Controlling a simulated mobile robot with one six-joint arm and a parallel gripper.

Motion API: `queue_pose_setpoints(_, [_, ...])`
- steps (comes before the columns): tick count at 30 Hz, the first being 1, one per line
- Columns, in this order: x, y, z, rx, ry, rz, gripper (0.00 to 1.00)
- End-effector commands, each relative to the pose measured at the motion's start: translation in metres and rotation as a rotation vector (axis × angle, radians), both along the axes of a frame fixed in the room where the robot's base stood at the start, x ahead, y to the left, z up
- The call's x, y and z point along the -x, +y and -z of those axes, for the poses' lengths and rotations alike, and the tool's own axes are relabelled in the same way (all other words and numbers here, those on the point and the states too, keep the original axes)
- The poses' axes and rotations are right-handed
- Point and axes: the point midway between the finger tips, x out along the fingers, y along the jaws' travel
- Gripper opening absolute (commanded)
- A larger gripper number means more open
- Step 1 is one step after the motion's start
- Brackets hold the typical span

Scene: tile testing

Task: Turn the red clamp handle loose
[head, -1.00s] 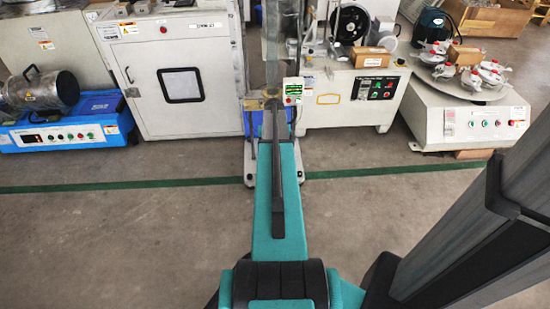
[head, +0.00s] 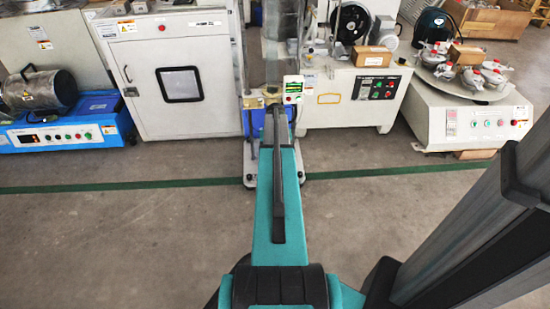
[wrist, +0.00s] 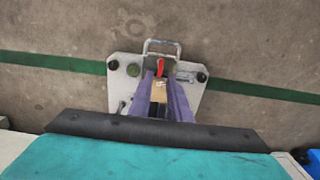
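The red clamp handle (wrist: 160,67) shows in the wrist view, seen from above near the front of a white base plate (wrist: 126,84). In the head view the stand (head: 249,165) is at the middle, behind the far end of my teal arm. The handle is hidden there. A teal part with a black edge, seemingly mine, fills the bottom of the wrist view.
A white cabinet (head: 149,72) stands left of the stand, and a machine with a control panel (head: 376,88) stands right. A blue-based unit (head: 70,133) is far left, and a round-topped machine (head: 465,115) far right. The floor (head: 130,225) in front is clear.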

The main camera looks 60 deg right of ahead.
Motion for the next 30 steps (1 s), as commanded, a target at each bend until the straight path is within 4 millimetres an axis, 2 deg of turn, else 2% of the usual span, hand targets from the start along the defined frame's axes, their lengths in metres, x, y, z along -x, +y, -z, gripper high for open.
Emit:
queue_pose_setpoints(1, [0.000, 0.000, 0.010, 0.000, 0.000, 0.000, 0.17])
queue_pose_setpoints(15, [0.000, 0.000, 0.057, -0.001, 0.001, 0.001, 0.17])
queue_pose_setpoints(21, [0.000, -0.001, 0.065, 0.000, 0.000, 0.001, 0.17])
queue_pose_setpoints(29, [0.000, 0.000, 0.065, 0.000, 0.000, 0.001, 0.17])
queue_pose_setpoints(30, [0.000, 0.000, 0.065, 0.000, 0.000, 0.001, 0.12])
